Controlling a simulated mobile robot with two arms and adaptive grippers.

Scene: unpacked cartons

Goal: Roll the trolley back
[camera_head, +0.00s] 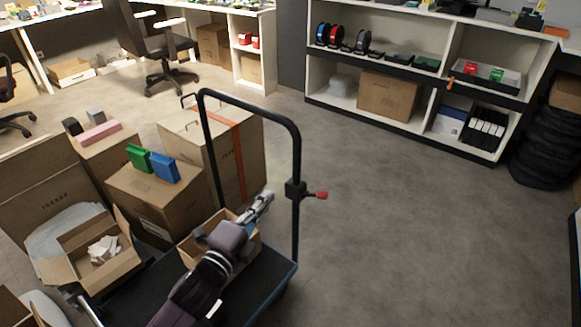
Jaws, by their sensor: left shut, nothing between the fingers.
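The trolley has a black tubular push handle (297,145) that stands upright, and a dark flat deck (262,284) with a blue edge. A black clamp with a red knob (321,195) sits on the handle's right post. My left gripper (267,197) is shut and empty. It is inside the handle's outline in the picture, left of the right post, with a visible gap to it. My left forearm covers part of the deck and of a small open carton (190,250) at the deck's rear. My right gripper is out of view.
Cartons crowd the left, including a tall one with an orange strap (228,150), one bearing green and blue boxes (152,164), and an open one (85,268). Shelves (400,90) line the back. Stacked black tyres (545,145) stand right. Floor right of the trolley is clear.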

